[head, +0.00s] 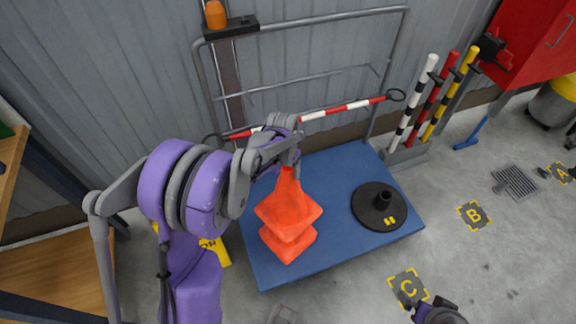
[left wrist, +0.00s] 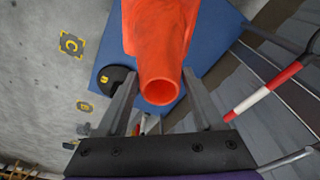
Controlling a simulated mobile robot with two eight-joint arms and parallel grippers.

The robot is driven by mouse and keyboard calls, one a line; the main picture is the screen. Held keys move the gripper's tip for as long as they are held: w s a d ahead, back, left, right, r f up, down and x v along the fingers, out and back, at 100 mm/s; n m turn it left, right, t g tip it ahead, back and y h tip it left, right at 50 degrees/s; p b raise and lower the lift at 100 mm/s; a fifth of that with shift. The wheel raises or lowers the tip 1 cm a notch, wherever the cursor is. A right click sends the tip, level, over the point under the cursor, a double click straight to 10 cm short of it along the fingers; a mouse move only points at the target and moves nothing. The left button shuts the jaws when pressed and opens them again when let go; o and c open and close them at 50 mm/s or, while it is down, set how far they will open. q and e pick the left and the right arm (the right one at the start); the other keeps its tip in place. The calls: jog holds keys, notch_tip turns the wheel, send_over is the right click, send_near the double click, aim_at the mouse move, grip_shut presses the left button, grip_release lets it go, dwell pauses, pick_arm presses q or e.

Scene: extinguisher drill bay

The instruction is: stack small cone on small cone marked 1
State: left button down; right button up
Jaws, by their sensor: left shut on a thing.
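Two orange cones show in the head view, one above the other on the blue platform (head: 340,261). The upper cone (head: 288,207) is upright, and its square base sits just above that of the lower cone (head: 290,246). The upper cone covers most of the lower one, and no number shows on either. My left gripper (head: 289,160) is shut on the upper cone near its tip. In the left wrist view the cone's open tip (left wrist: 160,90) is between the two fingers. Part of my right arm shows at the bottom right, its fingers unclear.
A black round base (head: 372,208) with a yellow mark stands on the platform to the right. A metal rail with a red-white bar (head: 330,112) is behind. Striped posts (head: 415,100) stand at the back right. Floor marks B (head: 474,215) and C (head: 408,287) lie on clear floor.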

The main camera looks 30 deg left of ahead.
pick_arm(q)
jog(key=shift+f+b, duration=1.95)
jog(key=shift+f, duration=1.55)
pick_arm(e)
jog(key=shift+s+f, duration=0.2)
jog(key=shift+f, duration=2.3)
pick_arm(q)
jog(key=shift+f, duration=0.1)
pick_arm(e)
jog(key=shift+f, duration=0.1)
pick_arm(q)
notch_tip(320, 180, down, 13)
jog(key=b, duration=0.9)
jog(key=shift+f+b, duration=0.2)
jog(key=shift+b, duration=0.2)
grip_release()
pick_arm(e)
notch_tip(320, 180, down, 11)
jog(key=shift+w+g, duration=0.15)
jog(key=shift+g, duration=0.15)
pick_arm(q)
jog(key=shift+r, duration=0.1)
